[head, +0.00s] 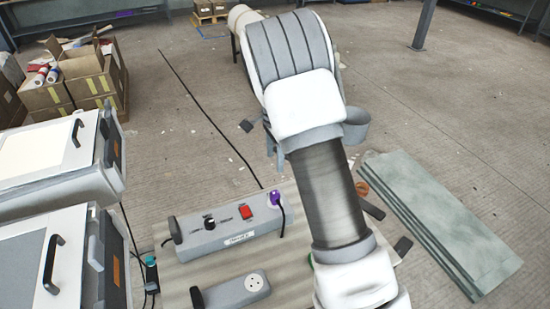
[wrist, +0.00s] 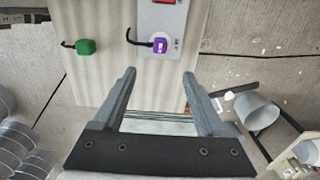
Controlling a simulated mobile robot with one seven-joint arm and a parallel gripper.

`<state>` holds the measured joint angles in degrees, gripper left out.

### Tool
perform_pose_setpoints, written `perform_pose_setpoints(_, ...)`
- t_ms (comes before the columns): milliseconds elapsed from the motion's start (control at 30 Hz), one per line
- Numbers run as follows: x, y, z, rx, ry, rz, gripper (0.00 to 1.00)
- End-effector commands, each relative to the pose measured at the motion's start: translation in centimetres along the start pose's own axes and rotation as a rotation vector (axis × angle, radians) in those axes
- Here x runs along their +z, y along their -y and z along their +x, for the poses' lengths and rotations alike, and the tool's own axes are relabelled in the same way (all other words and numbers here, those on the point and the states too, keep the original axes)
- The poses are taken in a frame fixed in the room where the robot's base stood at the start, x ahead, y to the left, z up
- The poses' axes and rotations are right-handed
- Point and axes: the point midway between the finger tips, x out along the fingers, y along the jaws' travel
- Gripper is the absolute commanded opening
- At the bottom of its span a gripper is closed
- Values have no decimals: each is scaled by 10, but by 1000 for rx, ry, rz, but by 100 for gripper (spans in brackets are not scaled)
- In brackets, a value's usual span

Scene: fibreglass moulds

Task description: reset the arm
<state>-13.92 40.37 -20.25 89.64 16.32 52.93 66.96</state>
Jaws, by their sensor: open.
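My gripper (wrist: 160,73) is open in the wrist view, with its two grey fingers apart and nothing between them. The fingertips show over the lower edge of a pale board (wrist: 108,70). In the head view my white and grey arm reaches across the middle and hides part of the bench; I cannot make out the gripper clearly there. A purple plug (wrist: 160,46) on a grey box is beyond the fingers, and it also shows in the head view (head: 274,198). A green plug (wrist: 86,47) lies on the board to the left.
The grey switch box (head: 225,235) and a socket box (head: 237,290) sit on the bench. Two white-lidded machines (head: 45,155) stand at left, with cardboard boxes (head: 85,80) behind. Greenish panels (head: 440,220) lie at right. A grey bucket (head: 356,128) is behind my arm. Floor at upper right is open.

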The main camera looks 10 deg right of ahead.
Motion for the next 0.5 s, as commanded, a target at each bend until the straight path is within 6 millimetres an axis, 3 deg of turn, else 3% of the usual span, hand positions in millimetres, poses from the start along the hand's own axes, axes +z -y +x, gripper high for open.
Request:
perform_pose_setpoints(300, 0, -1, -5, -6, 3, -11, 74)
perform_pose_setpoints(500, 4, -18, -45, -53, 23, -105, 74)
